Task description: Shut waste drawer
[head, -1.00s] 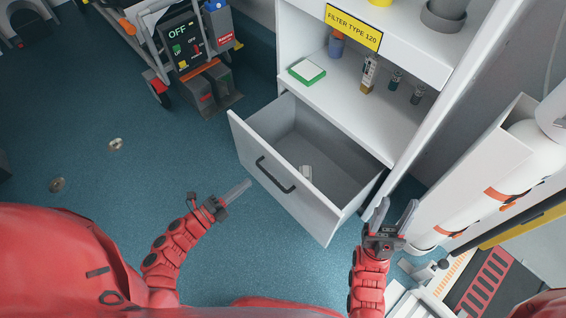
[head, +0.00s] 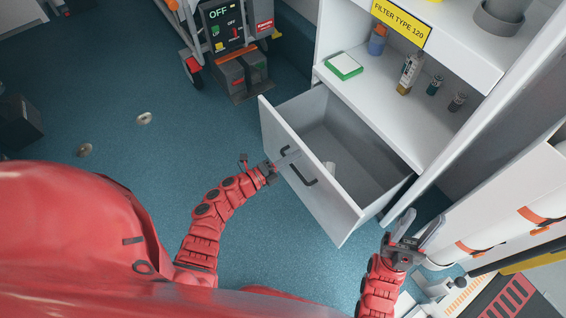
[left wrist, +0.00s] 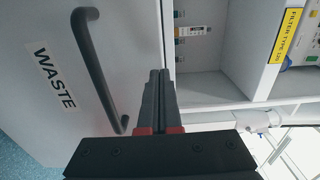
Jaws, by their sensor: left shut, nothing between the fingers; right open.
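The waste drawer (head: 325,212) is pulled out of the white cabinet, with its grey inside showing. Its front carries a dark bar handle (head: 309,180). In the left wrist view the drawer front (left wrist: 40,125) reads WASTE and the handle (left wrist: 97,72) stands left of my fingers. My left gripper (head: 289,158) is shut and empty, just in front of the drawer front near the handle's upper left end; I cannot tell if it touches. My left gripper also shows in the left wrist view (left wrist: 158,80). My right gripper (head: 420,226) is open and empty, right of the drawer.
The cabinet shelf (head: 385,115) above the drawer holds a green-edged box (head: 344,66) and several small bottles. A wheeled cart (head: 232,50) stands at the upper left. White cylinders (head: 500,215) are at the right. Blue floor left of the drawer is mostly free.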

